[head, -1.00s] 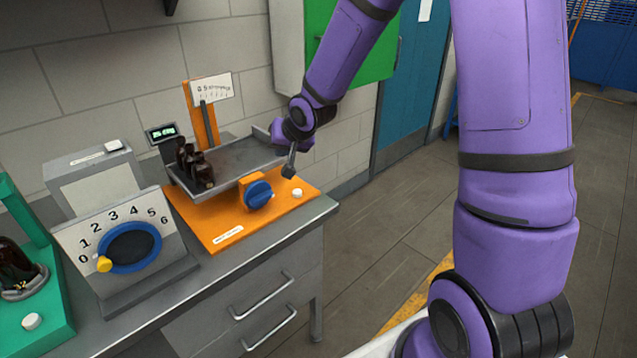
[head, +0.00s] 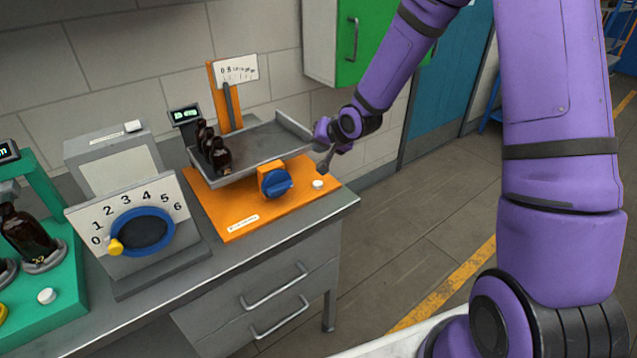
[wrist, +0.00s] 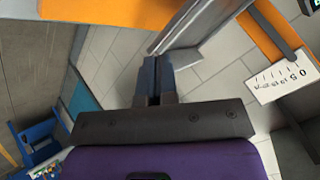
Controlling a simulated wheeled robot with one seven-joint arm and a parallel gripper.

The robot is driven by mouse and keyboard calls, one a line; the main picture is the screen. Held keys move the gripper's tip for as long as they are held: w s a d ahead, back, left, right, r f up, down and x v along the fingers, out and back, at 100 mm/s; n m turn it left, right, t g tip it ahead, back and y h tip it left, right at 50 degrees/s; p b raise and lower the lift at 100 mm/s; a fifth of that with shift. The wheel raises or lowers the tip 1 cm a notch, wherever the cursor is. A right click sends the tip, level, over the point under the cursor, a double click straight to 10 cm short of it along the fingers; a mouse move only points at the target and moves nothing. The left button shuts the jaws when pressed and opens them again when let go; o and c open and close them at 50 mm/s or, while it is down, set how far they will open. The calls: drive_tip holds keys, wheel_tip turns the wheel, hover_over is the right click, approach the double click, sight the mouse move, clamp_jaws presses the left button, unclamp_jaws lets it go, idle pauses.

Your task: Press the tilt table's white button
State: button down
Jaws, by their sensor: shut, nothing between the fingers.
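The tilt table has an orange base (head: 238,219) and a tilted grey tray (head: 262,150) with several dark amber bottles (head: 219,153) at its lower left end. Its round white button (head: 318,184) sits at the right end of the base, right of a blue knob (head: 275,182). My gripper (head: 323,172) is shut and empty. Its tips point down and appear just above the button in the picture, with a small gap. The wrist view shows the shut fingers (wrist: 155,75) near the tray edge (wrist: 195,35); the button is not visible there.
A grey dial box (head: 95,211) with a yellow-tipped pointer stands left of the tilt table. A green stand (head: 66,258) with another white button (head: 46,296) is at far left. An upright scale card (head: 236,70) stands behind the tray. Floor is free right of the bench.

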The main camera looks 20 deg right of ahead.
sight(320, 182)
drive_tip(key=shift+f, duration=4.25)
drive_tip(key=shift+f, duration=0.15)
drive_tip(key=shift+f, duration=0.25)
drive_tip(key=shift+f, duration=0.45)
drive_tip(key=shift+r, duration=0.85)
drive_tip(key=shift+r, duration=0.1)
drive_tip(key=shift+r, duration=2.4)
drive_tip(key=shift+r, duration=0.1)
